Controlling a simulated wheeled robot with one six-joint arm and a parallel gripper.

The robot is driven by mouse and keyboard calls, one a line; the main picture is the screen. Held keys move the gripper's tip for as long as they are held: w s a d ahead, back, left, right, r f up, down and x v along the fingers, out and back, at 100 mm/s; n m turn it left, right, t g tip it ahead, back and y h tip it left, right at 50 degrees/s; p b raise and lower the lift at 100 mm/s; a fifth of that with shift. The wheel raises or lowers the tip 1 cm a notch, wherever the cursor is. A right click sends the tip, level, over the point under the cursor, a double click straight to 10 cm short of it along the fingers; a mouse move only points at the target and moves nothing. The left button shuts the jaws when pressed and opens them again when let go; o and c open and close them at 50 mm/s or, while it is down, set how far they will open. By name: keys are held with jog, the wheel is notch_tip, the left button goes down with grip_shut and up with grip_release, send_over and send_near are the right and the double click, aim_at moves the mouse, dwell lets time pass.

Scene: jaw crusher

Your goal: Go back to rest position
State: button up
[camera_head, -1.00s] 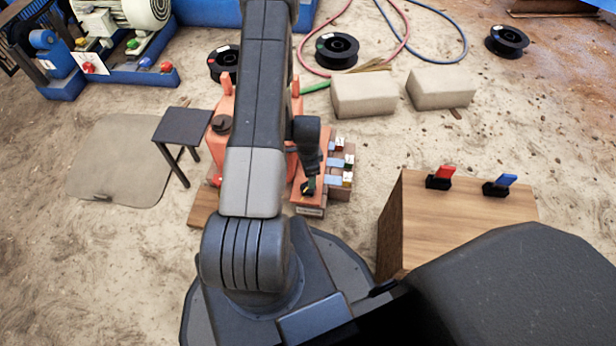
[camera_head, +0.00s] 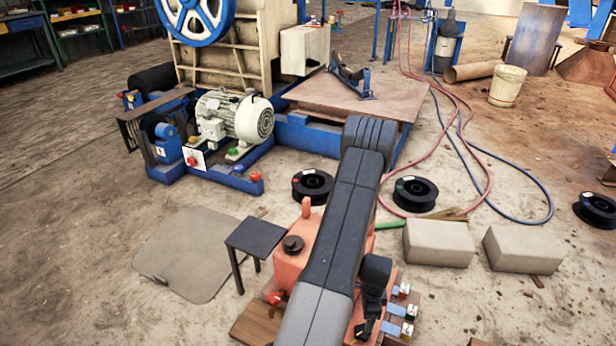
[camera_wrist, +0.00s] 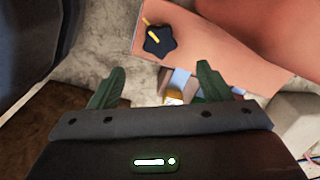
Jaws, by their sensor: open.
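My gripper (camera_wrist: 158,85) shows in the wrist view with its two green fingers spread apart and nothing between them. Beyond the fingers is an orange machine (camera_wrist: 215,45) with a dark star-shaped knob (camera_wrist: 160,40) that has a yellow mark. In the head view my arm reaches over the orange machine (camera_head: 296,262) and hides much of it. The gripper's fingertips cannot be made out in the head view.
A small dark stand (camera_head: 256,236) is left of the orange machine. Two pale blocks (camera_head: 438,242) (camera_head: 522,249) lie to its right. Black spools (camera_head: 415,194), red and blue hoses (camera_head: 480,165) and the blue-framed crusher (camera_head: 300,135) lie behind.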

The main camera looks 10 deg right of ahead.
aim_at(363, 331)
notch_tip(363, 331, down, 11)
jog(key=b, duration=0.3)
jog(key=shift+r, duration=0.1)
